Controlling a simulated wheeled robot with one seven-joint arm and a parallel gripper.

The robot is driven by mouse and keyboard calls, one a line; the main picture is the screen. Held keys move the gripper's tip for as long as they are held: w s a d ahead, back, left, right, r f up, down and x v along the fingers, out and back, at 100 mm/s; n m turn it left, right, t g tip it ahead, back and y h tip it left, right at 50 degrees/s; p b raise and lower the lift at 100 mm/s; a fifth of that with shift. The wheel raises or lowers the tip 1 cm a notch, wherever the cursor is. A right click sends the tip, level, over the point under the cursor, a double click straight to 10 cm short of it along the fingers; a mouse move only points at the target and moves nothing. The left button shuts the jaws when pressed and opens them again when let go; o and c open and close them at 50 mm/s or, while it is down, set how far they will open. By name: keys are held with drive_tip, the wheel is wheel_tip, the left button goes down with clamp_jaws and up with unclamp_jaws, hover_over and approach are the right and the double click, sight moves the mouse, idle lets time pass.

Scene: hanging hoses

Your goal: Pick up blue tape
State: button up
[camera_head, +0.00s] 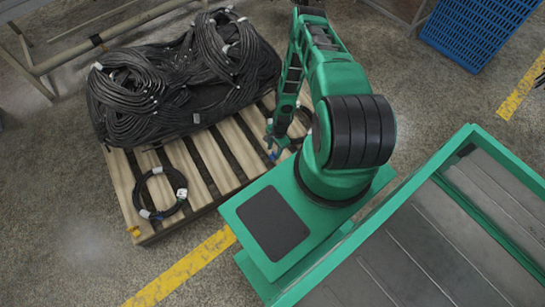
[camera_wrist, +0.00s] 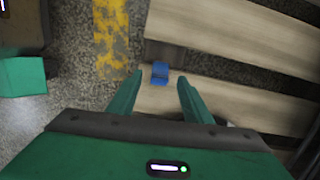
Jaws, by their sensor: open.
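The blue tape (camera_wrist: 160,73) is a small blue piece on a pale wooden slat near the pallet's edge. In the head view it shows as a small blue spot (camera_head: 273,155) just below my gripper (camera_head: 274,146). In the wrist view, my gripper (camera_wrist: 158,85) is open, its two green fingers apart and empty. The tape appears centred between the fingertips, at or slightly beyond them. I cannot tell the height of the fingers above it.
The wooden pallet (camera_head: 208,165) bears a large heap of black hoses (camera_head: 190,75) and a small black coil (camera_head: 160,192) with white tags. A blue crate (camera_head: 478,30) stands at the upper right. A yellow floor line (camera_head: 190,267) runs past the pallet.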

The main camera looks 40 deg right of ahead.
drive_tip(key=shift+a+f, duration=0.2)
drive_tip(key=shift+f, duration=1.15)
drive_tip(key=c, duration=1.1)
drive_tip(key=shift+r, duration=0.2)
drive_tip(key=shift+r, duration=0.6)
wheel_tip(320, 180, up, 2)
drive_tip(key=shift+w+r, duration=0.1)
drive_tip(key=shift+r, duration=0.15)
drive_tip(key=s+a+r, duration=0.5)
drive_tip(key=a+r, duration=0.2)
drive_tip(key=a, duration=0.3)
drive_tip(key=shift+s+a, duration=0.15)
drive_tip(key=shift+a, duration=0.1)
